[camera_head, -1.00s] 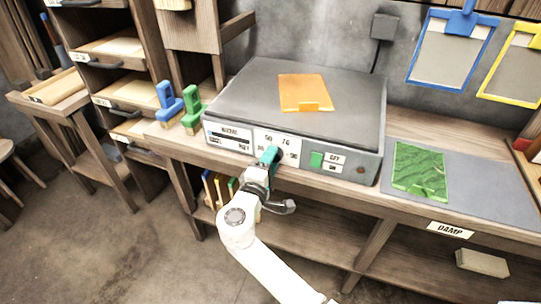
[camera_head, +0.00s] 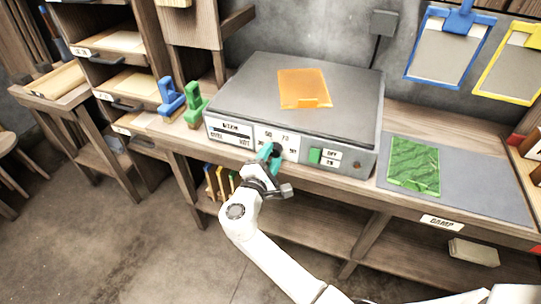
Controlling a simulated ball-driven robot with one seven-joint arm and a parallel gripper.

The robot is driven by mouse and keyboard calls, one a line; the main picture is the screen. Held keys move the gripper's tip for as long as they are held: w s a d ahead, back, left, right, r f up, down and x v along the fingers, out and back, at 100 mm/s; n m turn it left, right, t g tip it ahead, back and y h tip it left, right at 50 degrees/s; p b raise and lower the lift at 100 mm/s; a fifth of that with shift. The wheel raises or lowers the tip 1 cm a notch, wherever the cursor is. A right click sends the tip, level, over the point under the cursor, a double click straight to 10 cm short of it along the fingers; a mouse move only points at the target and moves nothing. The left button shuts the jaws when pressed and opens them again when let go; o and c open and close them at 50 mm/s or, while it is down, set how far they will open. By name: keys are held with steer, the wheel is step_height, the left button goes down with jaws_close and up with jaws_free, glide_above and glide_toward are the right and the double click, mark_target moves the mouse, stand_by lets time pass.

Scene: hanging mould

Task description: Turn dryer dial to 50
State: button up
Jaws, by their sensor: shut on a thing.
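The grey dryer (camera_head: 300,95) stands on the wooden bench, with an orange sheet (camera_head: 303,88) on its top. Its front panel carries a dark dial (camera_head: 276,149) with numbers around it; 50 and 70 can be made out above it. My gripper (camera_head: 270,151) is at the dial, its teal fingers shut on it. The fingers cover part of the dial and some of the markings, so I cannot tell where the dial points. A green switch (camera_head: 314,156) sits to the right of the dial, beside OFF and ON labels.
A blue stamp-like block (camera_head: 171,98) and a green one (camera_head: 194,103) stand left of the dryer. A green sheet (camera_head: 414,166) lies on a grey mat (camera_head: 480,192) at right, above a DAMP label (camera_head: 441,222). Clipboards hang on the wall.

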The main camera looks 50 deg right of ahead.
steer(key=shift+a+f, duration=0.1)
steer(key=o, duration=1)
steer(key=shift+o, duration=0.2)
steer(key=v, duration=1)
steer(key=shift+a+b, duration=0.35)
steer(key=shift+s, duration=0.1)
